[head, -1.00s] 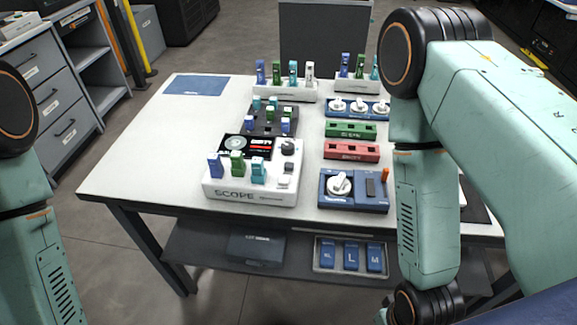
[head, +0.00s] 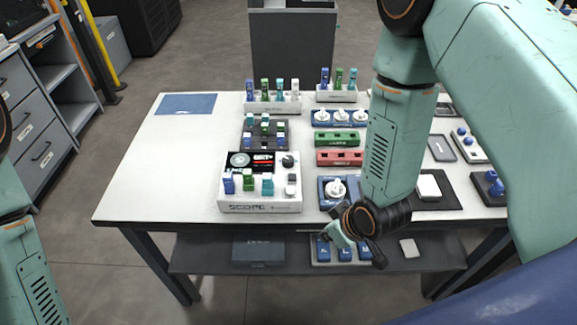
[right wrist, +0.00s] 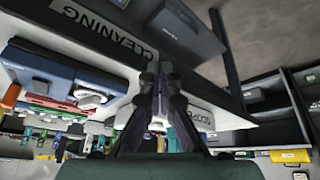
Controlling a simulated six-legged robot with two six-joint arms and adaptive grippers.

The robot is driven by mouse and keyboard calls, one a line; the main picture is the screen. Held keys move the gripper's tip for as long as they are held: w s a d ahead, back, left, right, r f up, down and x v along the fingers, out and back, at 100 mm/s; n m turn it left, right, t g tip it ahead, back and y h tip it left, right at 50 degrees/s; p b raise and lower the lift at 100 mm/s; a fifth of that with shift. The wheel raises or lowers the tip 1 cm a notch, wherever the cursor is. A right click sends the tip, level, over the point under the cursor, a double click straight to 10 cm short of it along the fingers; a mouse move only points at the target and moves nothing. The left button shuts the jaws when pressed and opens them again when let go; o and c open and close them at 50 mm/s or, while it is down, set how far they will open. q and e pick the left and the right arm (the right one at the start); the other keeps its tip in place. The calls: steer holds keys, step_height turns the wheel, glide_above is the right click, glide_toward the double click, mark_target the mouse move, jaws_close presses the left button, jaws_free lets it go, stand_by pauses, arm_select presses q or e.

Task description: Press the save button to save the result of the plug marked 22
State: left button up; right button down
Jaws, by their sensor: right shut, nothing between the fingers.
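The white SCOPE unit (head: 260,204) stands near the table's front edge, with a dark screen (head: 250,163) showing a round picture and red marks. Blue (head: 228,184), green (head: 247,180) and cyan (head: 267,184) plugs stand along its front. A dark knob (head: 288,160) and pale buttons (head: 291,179) are on its right side; I cannot read which is save, nor any plug number. My right gripper (head: 378,260) is shut and empty, off the table's front edge, right of the scope. Its closed fingers show in the right wrist view (right wrist: 163,75). My left gripper is out of view.
A blue unit with a white dial (head: 335,188) stands right of the scope, close to my right arm. Red (head: 339,157) and green (head: 338,139) blocks are behind it. Plug racks (head: 273,107) stand at the back.

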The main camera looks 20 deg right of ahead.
steer(key=w+r+n+t+y+p, duration=0.1)
steer(key=w+r+n+p, duration=0.1)
steer(key=w+r, duration=0.35)
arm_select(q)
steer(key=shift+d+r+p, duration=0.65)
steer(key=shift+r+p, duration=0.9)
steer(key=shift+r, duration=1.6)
arm_select(e)
step_height(320, 180, up, 8)
steer(key=n+t+y+b, duration=0.1)
steer(key=n+t+b, duration=0.1)
steer(key=n, duration=0.6)
glide_above(295, 178)
steer(key=f+b, duration=0.3)
steer(key=f, duration=0.1)
steer(key=shift+a, duration=0.35)
steer(key=f+b, duration=0.1)
steer(key=d+f+b, duration=0.1)
steer(key=f, duration=0.1)
steer(key=shift+f, duration=0.1)
steer(key=shift+a, duration=0.4)
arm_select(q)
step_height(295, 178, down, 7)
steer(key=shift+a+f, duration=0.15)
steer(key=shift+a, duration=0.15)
arm_select(e)
steer(key=shift+d, duration=0.3)
